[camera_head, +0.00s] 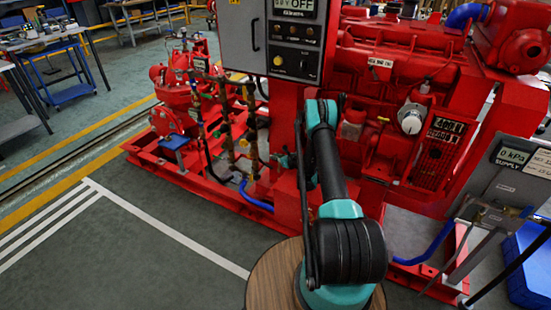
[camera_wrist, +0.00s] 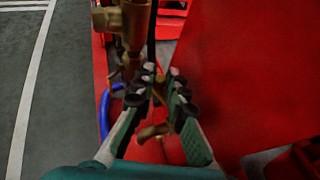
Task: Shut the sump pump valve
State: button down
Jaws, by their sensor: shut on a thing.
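My gripper (camera_wrist: 160,88) is in the middle of the wrist view, its fingers close together. They are shut on a small part of the brass valve (camera_wrist: 153,132), which shows behind and below the fingers. The held part is mostly hidden by the fingertips, so its angle cannot be told. In the head view my gripper (camera_head: 287,160) is beside the red engine frame, right of the brass pipework (camera_head: 226,128). The valve itself is too small to make out there.
A vertical brass pipe (camera_wrist: 134,22) stands close to the fingers at upper left. A broad red panel (camera_wrist: 235,75) fills the right side. A blue hose (camera_head: 256,198) curves low by the red base frame. The grey floor (camera_head: 130,240) at left is clear.

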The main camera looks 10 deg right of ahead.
jog(key=shift+w+m+t+h, duration=0.3)
jog(key=shift+m+t+h, duration=0.3)
jog(key=shift+m+h, duration=0.45)
jog(key=c, duration=1.5)
grip_release()
jog(key=shift+c, duration=0.2)
jog(key=shift+d+n, duration=0.1)
jog(key=shift+n, duration=0.15)
